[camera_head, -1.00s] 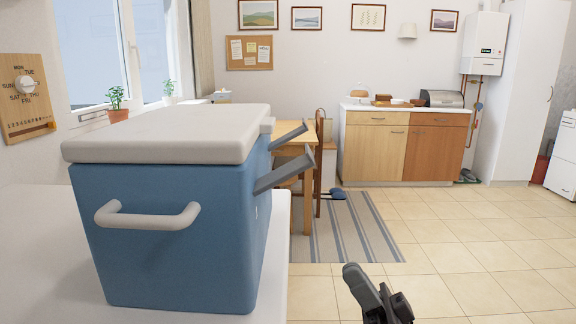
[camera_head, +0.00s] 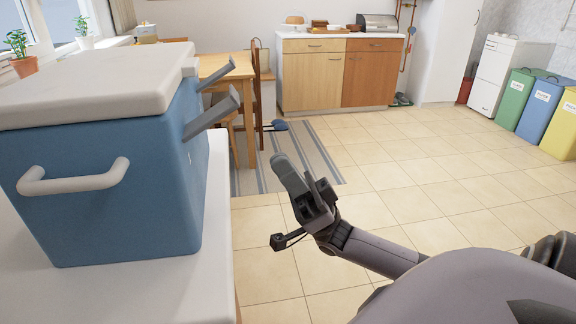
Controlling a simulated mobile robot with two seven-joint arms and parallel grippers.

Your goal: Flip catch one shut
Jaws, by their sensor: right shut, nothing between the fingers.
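A blue cooler box (camera_head: 110,190) with a closed white lid (camera_head: 95,85) stands on a white counter at the left. Two grey catches stick out from its right side: a nearer catch (camera_head: 212,116) and a farther catch (camera_head: 217,73). Both are swung outward and tilted up, away from the box wall. My right gripper (camera_head: 280,165) is shut and empty. It is in the air over the floor, to the right of the cooler and apart from both catches. My left gripper is not in view.
The white counter (camera_head: 150,292) ends just right of the cooler. A wooden table (camera_head: 225,65) and chair stand behind it. A striped rug (camera_head: 320,150) lies on the tiled floor. Cabinets (camera_head: 340,75) stand at the back, with coloured bins (camera_head: 517,97) at the far right.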

